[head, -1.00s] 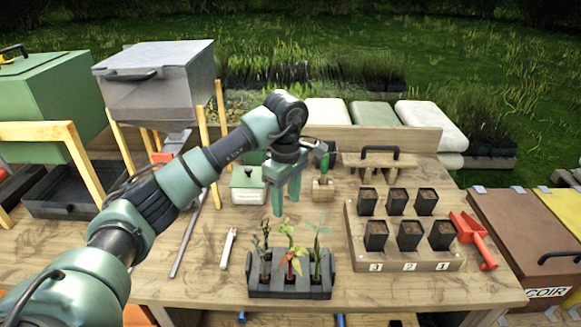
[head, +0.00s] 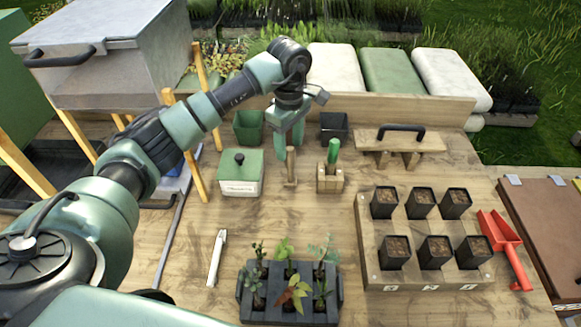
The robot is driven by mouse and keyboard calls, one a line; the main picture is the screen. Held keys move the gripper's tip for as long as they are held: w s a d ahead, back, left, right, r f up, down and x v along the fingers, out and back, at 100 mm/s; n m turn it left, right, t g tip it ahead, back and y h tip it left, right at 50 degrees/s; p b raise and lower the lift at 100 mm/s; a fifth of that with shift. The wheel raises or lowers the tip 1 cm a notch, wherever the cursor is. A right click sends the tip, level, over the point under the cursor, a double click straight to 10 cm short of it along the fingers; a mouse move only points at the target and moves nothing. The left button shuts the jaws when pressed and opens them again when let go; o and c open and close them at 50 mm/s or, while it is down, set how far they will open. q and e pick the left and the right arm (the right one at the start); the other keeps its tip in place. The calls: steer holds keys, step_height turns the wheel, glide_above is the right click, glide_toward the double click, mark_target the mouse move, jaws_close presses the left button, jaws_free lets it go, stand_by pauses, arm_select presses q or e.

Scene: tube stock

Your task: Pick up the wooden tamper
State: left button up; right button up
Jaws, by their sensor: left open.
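The wooden tamper (head: 291,170) is a small, slim wooden piece standing upright on the table in the head view, between the green-lidded box and a small wooden block. My left gripper (head: 289,143) is open and points down. Its two green fingers are at the tamper's upper end in the picture; they partly cover the view there, and I cannot tell whether they touch it. The gripper holds nothing. My right gripper is out of view.
A green-lidded box (head: 240,187) stands left of the tamper, and a wooden block (head: 329,184) with a green-handled tool stands right. Behind are a green pot (head: 248,127) and a dark pot (head: 334,126). A seedling tray (head: 290,317) is in front, with clear tabletop between.

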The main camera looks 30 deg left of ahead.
mark_target(290, 167)
arm_select(q)
step_height(290, 167, down, 4)
steer(key=shift+r+p, duration=0.15)
steer(key=shift+p, duration=0.8)
steer(key=shift+f, duration=0.45)
steer(key=shift+c, duration=0.7)
jaws_close()
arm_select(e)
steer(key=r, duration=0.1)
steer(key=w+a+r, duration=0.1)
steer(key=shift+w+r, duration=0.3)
arm_select(q)
steer(key=shift+r, duration=0.1)
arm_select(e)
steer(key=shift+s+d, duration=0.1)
